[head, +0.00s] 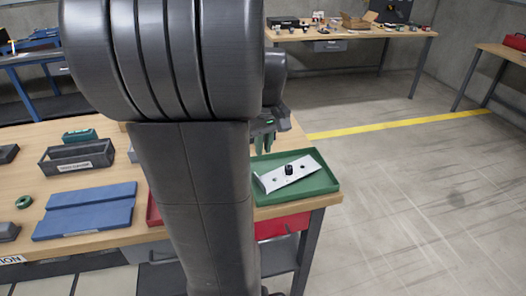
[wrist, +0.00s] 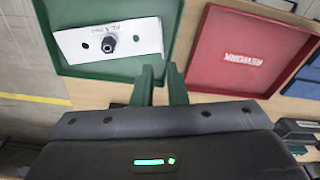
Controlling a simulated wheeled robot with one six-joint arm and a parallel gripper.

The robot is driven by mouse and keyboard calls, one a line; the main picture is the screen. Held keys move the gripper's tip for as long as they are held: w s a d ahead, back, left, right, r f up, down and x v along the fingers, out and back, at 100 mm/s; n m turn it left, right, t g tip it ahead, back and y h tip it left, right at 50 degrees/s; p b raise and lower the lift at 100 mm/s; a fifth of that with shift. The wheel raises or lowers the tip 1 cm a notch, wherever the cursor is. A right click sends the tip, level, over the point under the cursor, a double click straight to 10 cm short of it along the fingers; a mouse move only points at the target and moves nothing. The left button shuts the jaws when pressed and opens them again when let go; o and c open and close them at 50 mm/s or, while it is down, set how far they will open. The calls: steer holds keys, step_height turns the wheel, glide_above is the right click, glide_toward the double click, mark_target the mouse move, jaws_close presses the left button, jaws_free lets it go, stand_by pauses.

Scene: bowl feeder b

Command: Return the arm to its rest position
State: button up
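My gripper (head: 264,142) is partly hidden behind my arm in the head view, above the bench near the green tray (head: 328,186). In the wrist view my gripper (wrist: 160,72) shows two green fingers with a gap between them and nothing held. A silver plate (head: 274,181) with a black knob (head: 289,169) lies in the green tray. The wrist view also shows the plate (wrist: 137,41), with holes and a printed label, apart from the fingers.
A red tray (wrist: 205,72) lies beside the green one. A blue mat (head: 85,211), a grey bin (head: 76,158) and a green ring (head: 24,202) are on the bench's left. The floor (head: 430,190) to the right is clear. A cluttered table (head: 350,35) stands behind.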

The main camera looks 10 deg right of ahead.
steer(key=shift+f, duration=0.1)
steer(key=f, duration=0.4)
steer(key=w+f+b, duration=0.1)
steer(key=f, duration=0.8)
steer(key=shift+w+a+b, duration=0.15)
steer(key=shift+b, duration=0.2)
steer(key=shift+r, duration=0.25)
